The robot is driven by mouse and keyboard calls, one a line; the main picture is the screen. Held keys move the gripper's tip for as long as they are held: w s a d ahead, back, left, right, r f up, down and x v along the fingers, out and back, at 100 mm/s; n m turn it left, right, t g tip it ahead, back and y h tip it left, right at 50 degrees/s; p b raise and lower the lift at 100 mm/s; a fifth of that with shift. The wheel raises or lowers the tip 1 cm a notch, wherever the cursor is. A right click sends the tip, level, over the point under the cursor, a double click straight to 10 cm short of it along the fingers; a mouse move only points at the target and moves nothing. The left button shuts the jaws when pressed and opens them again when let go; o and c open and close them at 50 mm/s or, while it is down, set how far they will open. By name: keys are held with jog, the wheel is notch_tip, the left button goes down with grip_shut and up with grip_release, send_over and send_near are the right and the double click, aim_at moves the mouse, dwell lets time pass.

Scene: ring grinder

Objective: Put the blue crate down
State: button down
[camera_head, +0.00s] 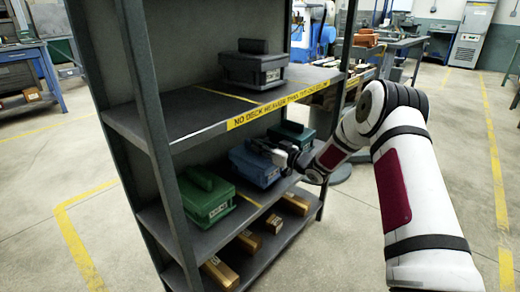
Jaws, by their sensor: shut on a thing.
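The blue crate (254,166) is at the middle shelf (238,213) of the dark rack, between a green crate on its left and a dark teal crate on its right. My gripper (271,152) reaches in from the right and is shut on the blue crate at its top. The fingertips are small and partly hidden against the crate. The crate looks about level. I cannot tell whether its underside touches the shelf or hangs a little above it.
The green crate (206,198) and teal crate (291,134) stand close on either side. A dark grey crate (253,66) sits on the upper shelf, whose yellow-labelled front edge (262,111) runs above my gripper. Several cardboard boxes (249,241) lie on the bottom shelf. A rack post (160,135) stands at left.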

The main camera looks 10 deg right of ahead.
jog(key=shift+r, duration=0.1)
jog(key=c, duration=1.6)
grip_release()
